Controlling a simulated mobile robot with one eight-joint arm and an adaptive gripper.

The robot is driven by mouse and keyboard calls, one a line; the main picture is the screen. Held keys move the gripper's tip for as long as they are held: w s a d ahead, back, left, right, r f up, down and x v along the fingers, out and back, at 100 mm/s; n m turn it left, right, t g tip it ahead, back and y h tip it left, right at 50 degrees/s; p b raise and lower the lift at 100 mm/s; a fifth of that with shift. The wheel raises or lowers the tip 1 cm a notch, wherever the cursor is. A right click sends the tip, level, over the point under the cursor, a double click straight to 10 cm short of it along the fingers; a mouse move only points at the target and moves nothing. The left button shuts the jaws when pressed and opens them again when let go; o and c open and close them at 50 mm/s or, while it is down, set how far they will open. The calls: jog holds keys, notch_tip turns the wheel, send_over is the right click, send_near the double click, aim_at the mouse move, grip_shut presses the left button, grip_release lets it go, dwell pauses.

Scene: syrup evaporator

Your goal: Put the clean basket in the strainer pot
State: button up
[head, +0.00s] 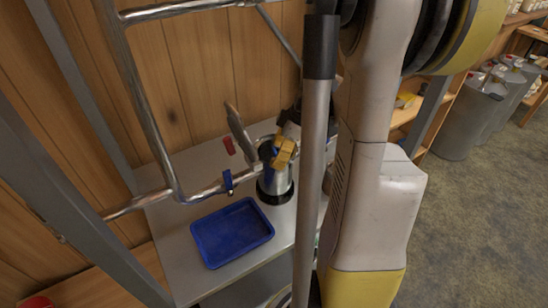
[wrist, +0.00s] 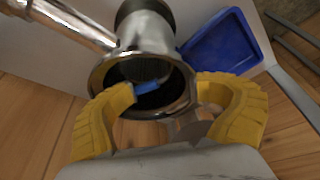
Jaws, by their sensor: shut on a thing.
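The strainer pot (head: 275,186) is a shiny metal cylinder on a black base, joined to metal pipes, on the grey table. In the wrist view I look into its open round mouth (wrist: 102,76). The basket shows only in part as a dark mesh piece (wrist: 145,69) with a blue part (wrist: 148,86), within the outline of the mouth; how deep it sits is unclear. My gripper (head: 284,152) is at the pot's top. In the wrist view, my gripper's yellow fingers (wrist: 168,92) are shut on the basket, whose gripped part is mostly hidden.
An empty-looking blue tray (head: 232,233) lies in front of the pot. A metal pipe with a blue-handled valve (head: 228,182) runs left from the pot. A small red object (head: 229,145) is behind. Metal frame posts (head: 100,225) and a wooden wall stand close by.

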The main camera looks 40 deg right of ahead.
aim_at(274, 149)
jog(key=shift+o, duration=0.6)
jog(key=shift+w+d+r+p, duration=0.15)
jog(key=shift+d+p, duration=0.05)
jog(key=shift+d, duration=0.25)
jog(key=shift+w+d+r+p, duration=0.1)
jog(key=shift+d+r+p, duration=0.05)
jog(key=shift+d, duration=0.25)
jog(key=shift+o, duration=0.4)
jog(key=shift+w+d+r, duration=0.1)
jog(key=shift+d+r, duration=0.05)
jog(key=shift+r, duration=0.15)
jog(key=shift+w+d+r+p, duration=0.1)
jog(key=shift+d+r+p, duration=0.1)
jog(key=shift+p, duration=0.25)
jog(key=c, duration=0.4)
jog(key=shift+w+d, duration=0.1)
jog(key=shift+w, duration=0.05)
grip_shut()
jog(key=shift+w+d+f, duration=0.15)
jog(key=shift+w+d, duration=0.15)
jog(key=shift+s+a+r+p, duration=0.2)
jog(key=shift+a+r+p, duration=0.15)
jog(key=shift+a+r, duration=0.1)
grip_release()
